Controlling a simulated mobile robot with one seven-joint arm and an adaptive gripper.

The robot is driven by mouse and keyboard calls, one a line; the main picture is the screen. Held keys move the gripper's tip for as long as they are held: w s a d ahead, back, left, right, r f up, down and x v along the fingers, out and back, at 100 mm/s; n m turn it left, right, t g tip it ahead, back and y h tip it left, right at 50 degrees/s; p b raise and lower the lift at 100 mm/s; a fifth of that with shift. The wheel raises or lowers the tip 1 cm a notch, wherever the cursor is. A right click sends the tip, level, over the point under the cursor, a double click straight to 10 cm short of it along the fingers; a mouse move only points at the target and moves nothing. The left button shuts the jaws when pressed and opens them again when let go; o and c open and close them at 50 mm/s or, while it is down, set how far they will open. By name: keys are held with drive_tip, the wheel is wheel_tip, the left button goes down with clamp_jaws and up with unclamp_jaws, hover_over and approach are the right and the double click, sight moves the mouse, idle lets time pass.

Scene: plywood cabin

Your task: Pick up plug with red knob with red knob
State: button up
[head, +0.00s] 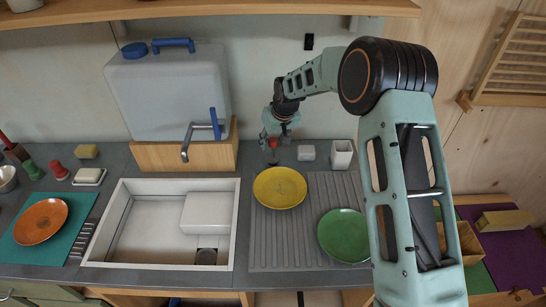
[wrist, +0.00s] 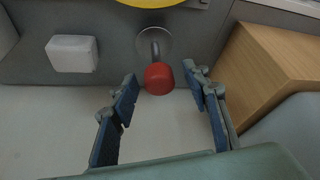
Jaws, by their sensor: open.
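The plug with the red knob (wrist: 159,78) stands on the grey counter in the wrist view. Its red knob is toward the camera, on a metal stem above a round grey base (wrist: 154,44). In the head view only a little of the red knob (head: 272,144) shows below my gripper (head: 275,137), beside the yellow plate. In the wrist view my gripper (wrist: 161,80) is open, with one blue-padded finger on each side of the knob. Gaps show between the knob and both fingers. Nothing is held.
A small white box (wrist: 72,53) stands to the left in the wrist view. The wooden stand (wrist: 262,68) of the water container (head: 168,92) is close on the right. The sink (head: 234,230) is left.

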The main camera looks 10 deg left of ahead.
drive_tip(key=shift+f, duration=0.15)
clamp_jaws()
idle(0.5)
